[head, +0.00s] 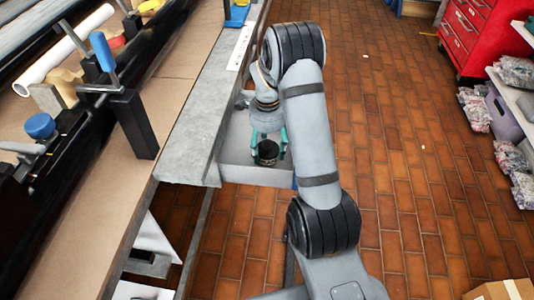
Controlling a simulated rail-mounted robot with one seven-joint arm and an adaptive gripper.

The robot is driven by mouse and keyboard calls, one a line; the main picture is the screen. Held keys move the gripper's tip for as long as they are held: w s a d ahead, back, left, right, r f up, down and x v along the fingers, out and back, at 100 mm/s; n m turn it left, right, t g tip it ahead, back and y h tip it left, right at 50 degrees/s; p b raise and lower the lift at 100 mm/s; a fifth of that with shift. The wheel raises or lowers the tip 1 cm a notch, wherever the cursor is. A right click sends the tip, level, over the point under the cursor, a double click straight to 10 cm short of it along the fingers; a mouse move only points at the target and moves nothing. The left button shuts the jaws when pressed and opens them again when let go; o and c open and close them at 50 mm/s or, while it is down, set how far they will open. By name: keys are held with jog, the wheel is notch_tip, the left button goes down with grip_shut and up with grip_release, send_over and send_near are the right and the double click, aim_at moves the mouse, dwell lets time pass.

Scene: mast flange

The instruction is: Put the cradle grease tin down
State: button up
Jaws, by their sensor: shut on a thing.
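My gripper (268,146) points down, with a green finger on each side of a small round dark tin (267,154). The tin looks like the grease tin and appears upright. It is over or in a grey shallow tray (247,176) attached beside the bench edge. Whether the tin's underside touches the tray floor cannot be told from this view. My arm hides the tray's right part.
The grey bench edge (190,150) runs along the tray's left side. A black clamp block (133,125) and a blue-handled clamp (103,58) stand on the bench. A red tool cabinet (480,35) stands at upper right. The brick-tiled floor right of my arm is mostly clear.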

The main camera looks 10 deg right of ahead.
jog(key=shift+f, duration=0.75)
jog(key=shift+f+b, duration=0.2)
jog(key=shift+b, duration=0.1)
jog(key=o, duration=1.4)
jog(key=shift+c, duration=0.2)
jog(key=shift+r, duration=0.15)
notch_tip(320, 180, up, 12)
jog(key=p, duration=0.2)
jog(key=shift+r+p, duration=0.1)
jog(key=shift+p, duration=0.25)
